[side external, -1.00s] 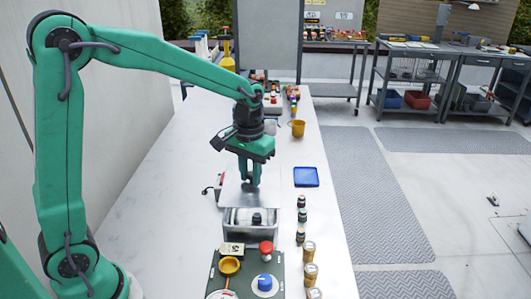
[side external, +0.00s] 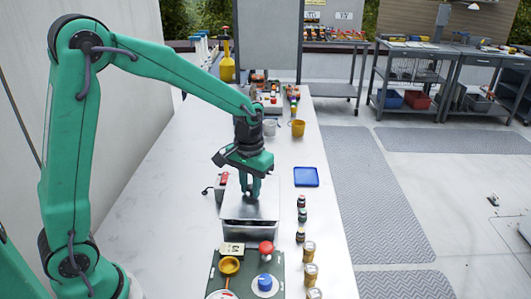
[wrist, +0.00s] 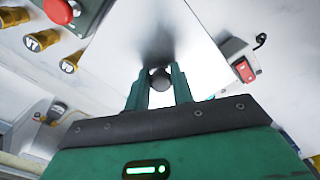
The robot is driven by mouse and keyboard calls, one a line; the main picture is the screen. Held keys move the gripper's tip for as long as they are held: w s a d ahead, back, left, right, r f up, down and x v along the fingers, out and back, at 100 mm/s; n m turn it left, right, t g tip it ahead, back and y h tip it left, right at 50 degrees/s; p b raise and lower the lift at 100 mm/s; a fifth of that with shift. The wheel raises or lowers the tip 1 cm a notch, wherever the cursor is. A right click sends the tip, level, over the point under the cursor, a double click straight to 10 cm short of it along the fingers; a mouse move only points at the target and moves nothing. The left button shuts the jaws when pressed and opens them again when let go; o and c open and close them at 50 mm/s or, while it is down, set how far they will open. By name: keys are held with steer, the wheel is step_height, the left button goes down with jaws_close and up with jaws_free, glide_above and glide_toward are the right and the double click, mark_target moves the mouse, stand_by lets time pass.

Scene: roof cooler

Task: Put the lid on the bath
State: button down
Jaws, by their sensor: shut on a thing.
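My gripper (side external: 250,198) is shut on the dark round knob of the lid (side external: 234,211), a flat, shiny metal plate. In the wrist view, the two green fingers of my gripper (wrist: 160,80) stand on either side of the knob, and the lid (wrist: 195,45) spreads out beyond them. The bath (side external: 250,231) is a metal box behind the green control panel. The lid is level over the bath and covers its opening, so its inside is hidden. I cannot tell whether the lid touches the rim all round.
The green panel (side external: 218,268) with a red button (side external: 266,248) and a blue knob stands in front. Small dark jars and amber jars (side external: 310,271) line the right side. A red-and-grey switch box (side external: 221,185) is close left. A blue tray (side external: 306,177) lies behind right.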

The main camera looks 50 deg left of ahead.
mark_target(250, 187)
steer(key=shift+f, duration=0.55)
steer(key=c, duration=1.2)
jaws_free()
steer(key=shift+r, duration=0.1)
step_height(250, 187, up, 13)
